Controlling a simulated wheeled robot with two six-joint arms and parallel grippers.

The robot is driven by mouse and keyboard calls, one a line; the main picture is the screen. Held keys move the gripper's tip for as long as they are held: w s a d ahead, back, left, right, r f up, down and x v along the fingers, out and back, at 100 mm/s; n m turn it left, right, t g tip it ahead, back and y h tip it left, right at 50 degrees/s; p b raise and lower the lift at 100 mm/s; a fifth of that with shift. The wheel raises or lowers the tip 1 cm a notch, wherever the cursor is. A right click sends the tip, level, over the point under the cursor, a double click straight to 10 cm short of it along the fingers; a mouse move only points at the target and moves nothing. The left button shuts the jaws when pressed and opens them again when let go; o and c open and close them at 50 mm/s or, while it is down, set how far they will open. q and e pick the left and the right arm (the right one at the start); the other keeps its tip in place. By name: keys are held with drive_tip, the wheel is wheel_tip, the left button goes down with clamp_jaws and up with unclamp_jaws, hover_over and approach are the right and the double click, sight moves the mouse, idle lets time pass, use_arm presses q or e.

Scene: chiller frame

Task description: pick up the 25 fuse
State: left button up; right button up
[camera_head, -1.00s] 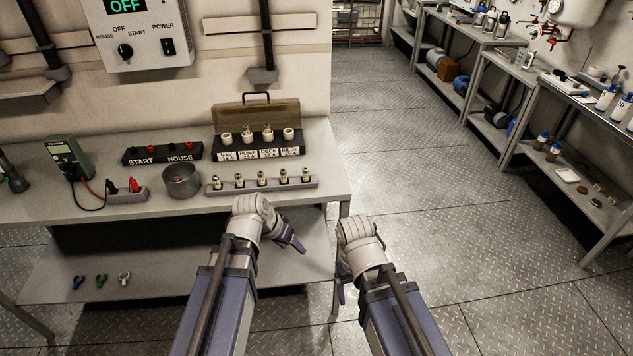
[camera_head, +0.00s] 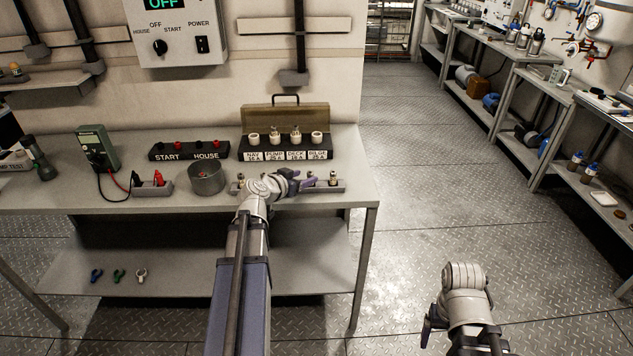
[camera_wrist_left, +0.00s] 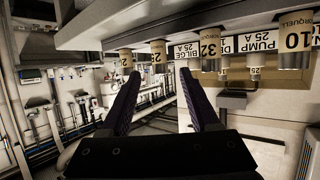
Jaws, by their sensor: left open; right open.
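A row of fuses stands in a grey strip (camera_head: 340,186) on the bench. In the left wrist view the fuses carry numbers: a fuse marked 25 (camera_wrist_left: 158,51), another that seems marked 25 (camera_wrist_left: 126,58), one marked 32 (camera_wrist_left: 187,50) and one marked 10 (camera_wrist_left: 293,42). My left gripper (camera_head: 301,181) is open at the strip and covers its middle fuses in the head view. In the left wrist view its fingers (camera_wrist_left: 158,80) are spread, with the nearer 25 fuse above the gap between their tips, apparently ungripped. My right gripper (camera_head: 431,326) is open and empty, low over the floor.
A fuse box (camera_head: 286,117) with labelled holders stands behind the strip. A round metal pot (camera_head: 206,178) is left of the strip. A START/HOUSE block (camera_head: 189,151) and a meter (camera_head: 97,147) stand further left. The floor right of the bench is clear.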

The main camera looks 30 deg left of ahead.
use_arm(q)
drive_tip(key=shift+b+x, duration=1.35)
drive_tip(key=shift+x, duration=2.5)
drive_tip(key=shift+s, duration=0.1)
drive_tip(key=shift+c, duration=0.6)
clamp_jaws()
